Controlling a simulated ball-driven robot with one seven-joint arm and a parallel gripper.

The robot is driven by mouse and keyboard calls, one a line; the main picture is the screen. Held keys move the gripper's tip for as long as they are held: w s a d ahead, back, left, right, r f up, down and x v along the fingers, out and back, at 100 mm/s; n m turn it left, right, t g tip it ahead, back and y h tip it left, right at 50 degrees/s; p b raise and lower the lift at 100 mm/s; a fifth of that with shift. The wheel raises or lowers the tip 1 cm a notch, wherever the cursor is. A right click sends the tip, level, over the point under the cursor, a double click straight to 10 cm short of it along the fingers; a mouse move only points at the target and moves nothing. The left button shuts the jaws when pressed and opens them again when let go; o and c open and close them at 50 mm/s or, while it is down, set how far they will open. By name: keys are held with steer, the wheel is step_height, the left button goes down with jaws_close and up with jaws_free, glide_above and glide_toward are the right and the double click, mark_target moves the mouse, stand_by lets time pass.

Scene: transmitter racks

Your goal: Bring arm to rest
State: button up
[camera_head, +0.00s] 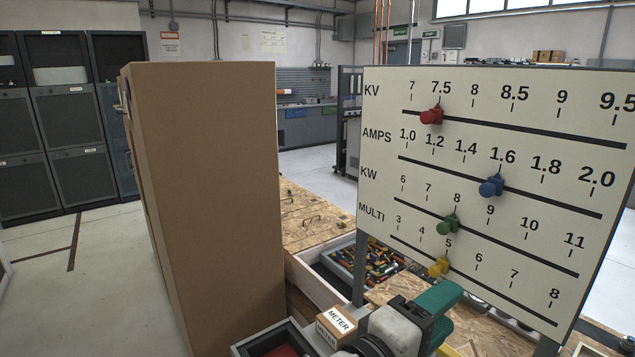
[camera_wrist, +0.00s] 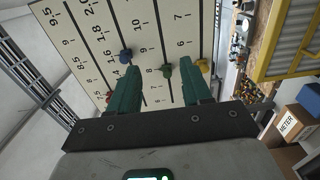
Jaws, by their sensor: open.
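My gripper (camera_head: 440,302) is low in front of the white scale board (camera_head: 470,92), just below the yellow slider in the head view. In the wrist view my gripper (camera_wrist: 158,84) has its two green fingers apart, with nothing held between them, pointing toward the board. The board carries a red slider (camera_head: 432,116) near 7.5 on KV, a blue slider (camera_head: 491,186) near 1.6 on AMPS, a green slider (camera_head: 448,223) near 8 on KW and a yellow slider (camera_head: 438,266) near 5 on MULTI. Whether a finger touches the board cannot be told.
A tall brown cabinet (camera_head: 215,190) stands left of the board. A box marked METER (camera_head: 337,325) sits below, beside my arm. A bin of coloured parts (camera_head: 340,262) and a chipboard top (camera_head: 300,215) lie behind. Open floor (camera_head: 95,290) shows at left.

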steer(key=s+d+f+m+g+y, duration=0.1)
steer(key=s+d+f+g+y, duration=0.15)
steer(key=d+f, duration=0.4)
steer(key=s+d+f+m+g+y, duration=0.1)
steer(key=s+d+f+y, duration=0.15)
steer(key=f, duration=0.65)
steer(key=s+d+f+m+g+y, duration=0.1)
steer(key=s+d+f+g+y, duration=0.15)
steer(key=d+f, duration=0.4)
steer(key=s+a+f+m+g+y, duration=0.1)
steer(key=s+f+m+y, duration=0.1)
steer(key=s+f, duration=0.5)
steer(key=s+a+f+m+g+y, duration=0.2)
steer(key=s+f+y, duration=0.3)
steer(key=s, duration=0.8)
step_height(320, 180, down, 4)
steer(key=shift+r+m+g, duration=0.2)
steer(key=shift+m+g, duration=0.1)
steer(key=shift+m, duration=0.1)
